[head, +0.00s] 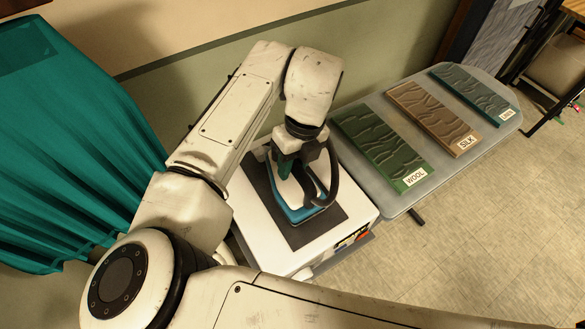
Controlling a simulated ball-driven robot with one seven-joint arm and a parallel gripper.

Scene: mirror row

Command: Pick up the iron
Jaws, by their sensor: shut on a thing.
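The iron (293,213) has a white body, a blue base edge and a dark looped handle. It sits at the dark pad (335,225) on top of a white box-like stand (266,250). My gripper (302,172) points down at the iron from above and is shut on it near its handle. Part of the iron is hidden behind my gripper. I cannot tell whether the iron's base touches the pad or is slightly above it.
To the right, a grey ironing board (378,180) carries panels marked WOOL (385,147), SILK (436,117) and a teal one (474,92). A teal curtain (70,130) hangs at left. A wall (385,45) stands behind. The tiled floor (480,240) at lower right is clear.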

